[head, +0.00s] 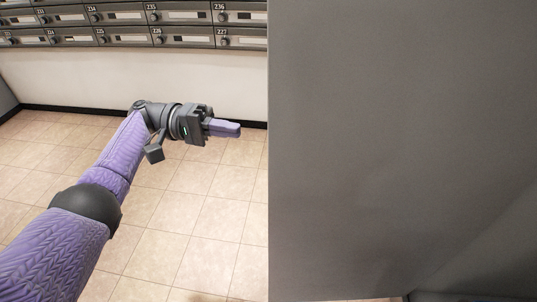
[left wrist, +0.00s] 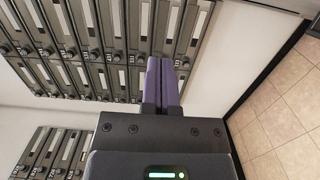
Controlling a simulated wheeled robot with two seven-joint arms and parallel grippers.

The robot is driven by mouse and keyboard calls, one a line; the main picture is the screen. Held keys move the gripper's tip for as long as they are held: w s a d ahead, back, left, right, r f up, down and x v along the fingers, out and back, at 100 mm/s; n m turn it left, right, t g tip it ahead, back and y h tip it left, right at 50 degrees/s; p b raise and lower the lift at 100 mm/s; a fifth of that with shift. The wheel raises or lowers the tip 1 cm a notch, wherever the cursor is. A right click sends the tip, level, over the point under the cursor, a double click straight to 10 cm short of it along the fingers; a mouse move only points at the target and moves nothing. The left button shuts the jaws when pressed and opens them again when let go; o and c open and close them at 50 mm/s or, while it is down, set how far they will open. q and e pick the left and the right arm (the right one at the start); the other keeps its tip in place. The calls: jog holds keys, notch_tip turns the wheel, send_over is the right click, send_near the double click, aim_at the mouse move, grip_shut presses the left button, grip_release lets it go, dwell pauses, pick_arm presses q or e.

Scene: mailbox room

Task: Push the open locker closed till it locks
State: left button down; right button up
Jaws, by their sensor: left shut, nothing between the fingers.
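A bank of grey numbered lockers (head: 125,24) runs along the wall at the top left of the head view. The locker doors (left wrist: 60,45) also show, turned sideways, in the left wrist view. The doors that I can see look shut; I cannot make out the open locker. My left gripper (head: 238,129) is shut and empty, below the lockers and apart from them, its fingers pointing right. Its purple fingers (left wrist: 165,70) lie together in the left wrist view. My right gripper is not in view.
A large plain grey panel (head: 400,130) fills the right half of the head view, close by; I cannot tell whether it is a door or a cabinet side. It hides what lies behind. The tiled floor (head: 200,220) on the left is clear below the white wall (head: 70,75).

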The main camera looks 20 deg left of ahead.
aim_at(282, 155)
pick_arm(q)
jog(key=d, duration=0.3)
jog(key=s+d, duration=0.1)
jog(key=d, duration=0.7)
jog(key=shift+s+f, duration=0.1)
jog(key=shift+s, duration=0.3)
